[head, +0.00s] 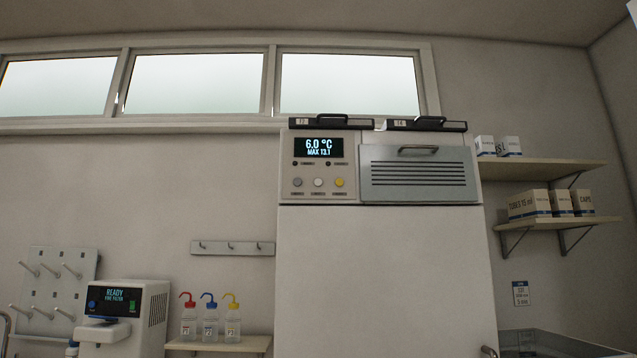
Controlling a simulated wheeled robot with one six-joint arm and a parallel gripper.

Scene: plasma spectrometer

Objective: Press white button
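A tall white cabinet (380,270) stands in the middle of the head view. Its upper left panel (330,170) has a display (318,147) reading "6.0 °C MAX 13.1". Below the display is a row of three round buttons: a grey one (297,182) on the left, the white button (318,182) in the middle and a yellow one (340,182) on the right. Nothing covers the white button. My gripper is not in view.
A grey vented door (418,173) with a handle is right of the button panel. Wall shelves (543,170) with boxes are at right. A "READY" machine (128,315) and several wash bottles (208,318) are at lower left. Space before the panel looks clear.

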